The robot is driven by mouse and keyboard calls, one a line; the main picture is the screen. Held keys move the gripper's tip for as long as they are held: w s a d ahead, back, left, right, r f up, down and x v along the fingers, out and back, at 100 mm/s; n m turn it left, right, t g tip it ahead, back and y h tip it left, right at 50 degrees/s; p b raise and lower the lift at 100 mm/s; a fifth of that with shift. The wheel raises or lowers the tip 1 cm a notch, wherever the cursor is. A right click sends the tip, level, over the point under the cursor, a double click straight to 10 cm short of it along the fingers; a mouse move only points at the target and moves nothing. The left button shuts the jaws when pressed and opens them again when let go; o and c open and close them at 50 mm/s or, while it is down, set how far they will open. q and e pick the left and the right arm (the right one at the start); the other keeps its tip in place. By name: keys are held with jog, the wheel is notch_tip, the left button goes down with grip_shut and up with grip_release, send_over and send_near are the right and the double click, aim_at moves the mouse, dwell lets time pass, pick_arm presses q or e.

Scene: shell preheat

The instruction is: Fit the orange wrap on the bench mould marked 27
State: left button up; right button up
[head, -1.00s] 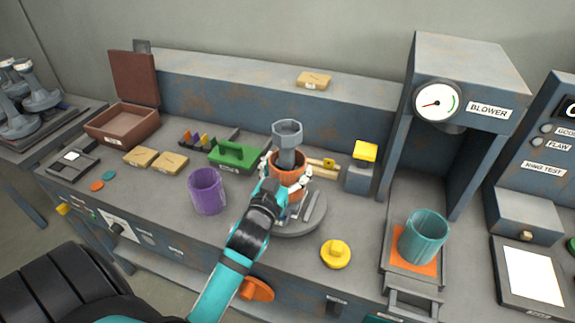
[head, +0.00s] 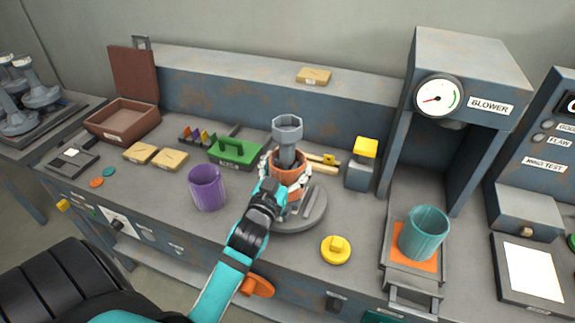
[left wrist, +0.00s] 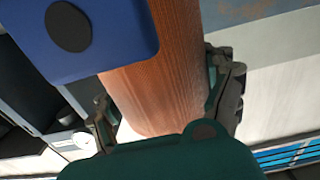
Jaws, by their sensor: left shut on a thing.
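The orange wrap (head: 290,168) is an open, orange-brown sleeve above the round grey turntable (head: 313,212) in the head view. A grey shaft with a hexagonal top (head: 287,130), seemingly the bench mould, rises out of the wrap's upper opening. No number 27 is readable on it. My left gripper (head: 286,179) is shut on the wrap, its fingers on either side. In the left wrist view the wrap (left wrist: 172,85) fills the space between the fingertips (left wrist: 168,108). The wrap's lower end and its fit on the mould are hidden. My right gripper is not in view.
A yellow knob (head: 335,250) lies in front right. A teal cup (head: 424,233) stands under the blower (head: 470,85). Bare bench lies around the purple cup.

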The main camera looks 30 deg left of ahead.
pick_arm(q)
jog(key=o, duration=1)
jog(key=shift+o, duration=0.2)
jog(key=v, duration=1.2)
jog(key=shift+f, duration=0.1)
